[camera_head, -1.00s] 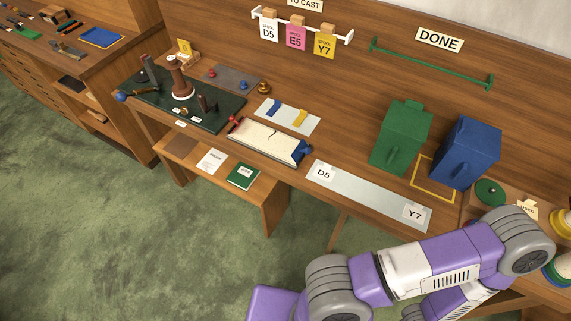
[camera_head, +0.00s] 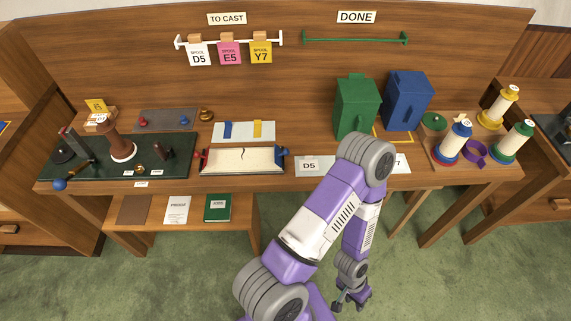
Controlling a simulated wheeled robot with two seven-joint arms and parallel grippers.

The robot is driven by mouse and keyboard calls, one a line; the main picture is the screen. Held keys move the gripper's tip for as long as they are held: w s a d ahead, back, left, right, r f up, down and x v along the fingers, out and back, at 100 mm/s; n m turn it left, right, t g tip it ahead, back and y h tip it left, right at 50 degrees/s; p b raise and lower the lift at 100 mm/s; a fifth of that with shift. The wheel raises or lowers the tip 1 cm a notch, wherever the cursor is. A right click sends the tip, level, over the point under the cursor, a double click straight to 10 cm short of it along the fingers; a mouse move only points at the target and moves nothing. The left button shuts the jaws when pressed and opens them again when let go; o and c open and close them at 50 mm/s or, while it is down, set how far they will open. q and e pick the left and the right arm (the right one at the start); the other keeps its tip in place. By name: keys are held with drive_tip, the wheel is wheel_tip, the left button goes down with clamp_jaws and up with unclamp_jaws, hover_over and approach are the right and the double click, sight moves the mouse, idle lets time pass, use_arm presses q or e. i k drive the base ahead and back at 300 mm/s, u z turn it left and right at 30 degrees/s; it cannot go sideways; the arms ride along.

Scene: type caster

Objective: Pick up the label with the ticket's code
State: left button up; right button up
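Three spool tickets hang from the white TO CAST rail: white D5 (camera_head: 199,54), pink E5 (camera_head: 230,53) and yellow Y7 (camera_head: 261,52). A pale strip (camera_head: 330,161) lies along the bench front. A white D5 label (camera_head: 309,166) lies at its left end. Another white label (camera_head: 401,161) at its right end is partly covered by my arm, which also hides the strip's middle. My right gripper is out of view.
A green bin (camera_head: 357,107) and a blue bin (camera_head: 408,100) stand behind the strip. Spools (camera_head: 454,140) stand at the right. A casting tool on a dark mat (camera_head: 180,170) and a long cream tray (camera_head: 242,161) lie to the left. A lower shelf (camera_head: 240,225) juts out below.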

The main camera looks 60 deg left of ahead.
sight(308, 164)
drive_tip(key=u, duration=1.6)
